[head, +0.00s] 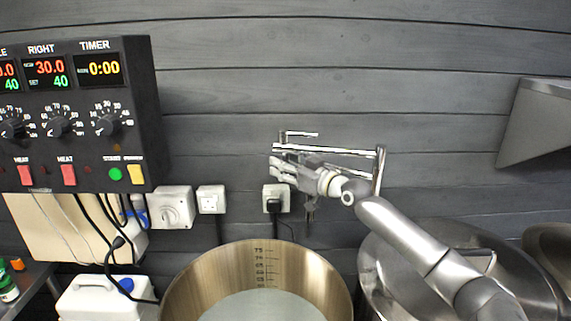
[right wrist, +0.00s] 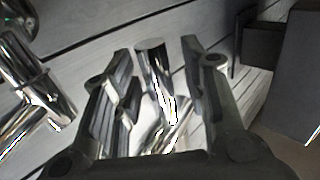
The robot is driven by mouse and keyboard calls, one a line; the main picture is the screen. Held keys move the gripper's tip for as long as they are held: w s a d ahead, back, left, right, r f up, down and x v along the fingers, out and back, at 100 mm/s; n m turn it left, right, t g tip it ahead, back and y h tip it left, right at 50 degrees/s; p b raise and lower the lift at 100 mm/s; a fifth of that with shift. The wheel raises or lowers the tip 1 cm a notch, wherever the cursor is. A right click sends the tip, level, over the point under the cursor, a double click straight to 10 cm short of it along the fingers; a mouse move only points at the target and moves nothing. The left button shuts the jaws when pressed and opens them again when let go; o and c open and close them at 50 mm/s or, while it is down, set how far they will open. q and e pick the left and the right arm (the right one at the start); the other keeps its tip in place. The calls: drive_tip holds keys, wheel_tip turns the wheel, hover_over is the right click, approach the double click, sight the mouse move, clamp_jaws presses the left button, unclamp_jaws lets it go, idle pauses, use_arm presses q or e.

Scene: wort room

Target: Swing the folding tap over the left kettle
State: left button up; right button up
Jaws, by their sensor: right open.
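The chrome folding tap (head: 345,152) is on the back wall. Its jointed tubes run left from an upright near the right kettle, and the far end shows above the left kettle's back right side in the picture. My right gripper (head: 278,170) is at that end, open. In the right wrist view, a chrome tube (right wrist: 154,75) stands between the open fingers (right wrist: 160,85); I cannot tell whether they touch it. The left kettle (head: 190,278) is open, with pale liquid and a level scale inside. My left gripper is not in view.
The right kettle (head: 380,285) has a metal lid and stands under my right arm. A control box (head: 140,110) with dials is at the left. Wall sockets (head: 211,199) and cables are behind. A white canister (head: 95,302) stands left of the left kettle. A metal hood (head: 540,125) is at the right.

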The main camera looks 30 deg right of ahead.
clamp_jaws()
idle(0.4)
